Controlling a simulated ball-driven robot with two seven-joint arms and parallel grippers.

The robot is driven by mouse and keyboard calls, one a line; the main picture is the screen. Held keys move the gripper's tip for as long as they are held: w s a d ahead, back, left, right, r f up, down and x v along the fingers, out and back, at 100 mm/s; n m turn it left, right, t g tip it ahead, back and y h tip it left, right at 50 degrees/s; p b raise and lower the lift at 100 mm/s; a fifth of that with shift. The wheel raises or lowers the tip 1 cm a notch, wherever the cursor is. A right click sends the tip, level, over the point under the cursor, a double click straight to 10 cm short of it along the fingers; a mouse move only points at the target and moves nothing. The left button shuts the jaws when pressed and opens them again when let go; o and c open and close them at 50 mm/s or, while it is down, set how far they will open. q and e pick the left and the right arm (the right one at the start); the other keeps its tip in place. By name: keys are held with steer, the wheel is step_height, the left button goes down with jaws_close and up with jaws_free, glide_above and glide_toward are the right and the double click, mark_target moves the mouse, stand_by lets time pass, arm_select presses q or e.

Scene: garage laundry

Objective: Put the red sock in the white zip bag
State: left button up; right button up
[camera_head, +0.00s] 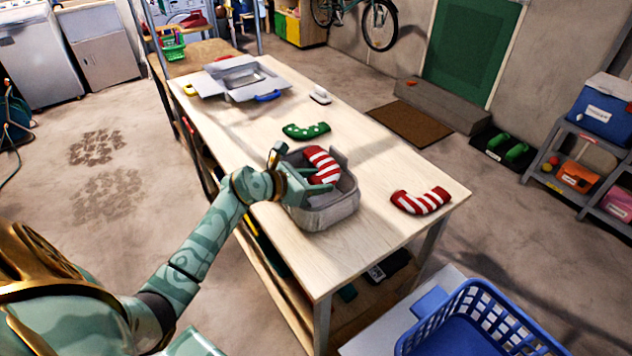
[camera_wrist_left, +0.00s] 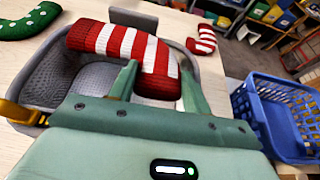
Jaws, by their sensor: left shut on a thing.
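A red and white striped sock (camera_head: 322,163) is between the fingers of my left gripper (camera_head: 322,180), which is shut on it. In the left wrist view the sock (camera_wrist_left: 118,42) lies across the gripper's fingers (camera_wrist_left: 160,85), over the open mouth of a pale grey-white bag (camera_wrist_left: 62,85). The bag (camera_head: 328,216) stands open on the table, and the sock is over or partly inside its mouth; whether it touches the bottom cannot be told. A second red and white striped sock (camera_head: 420,202) lies on the table to the right. My right gripper is not in view.
A green dotted sock (camera_head: 306,131) lies behind the bag on the wooden table (camera_head: 262,140). An open grey case (camera_head: 240,80) and a small white object (camera_head: 320,96) are farther back. A blue basket (camera_head: 480,320) stands beyond the table's near right end.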

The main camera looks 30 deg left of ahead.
arm_select(q)
steer(key=shift+f+b, duration=0.35)
steer(key=shift+f, duration=0.15)
steer(key=o, duration=1)
steer(key=shift+c, duration=0.2)
steer(key=shift+r, duration=0.2)
steer(key=shift+r+p, duration=0.45)
steer(key=shift+r, duration=0.05)
steer(key=p+v, duration=0.1)
steer(key=v, duration=1.1)
steer(key=shift+p, duration=0.3)
steer(key=shift+s+a+f, duration=0.1)
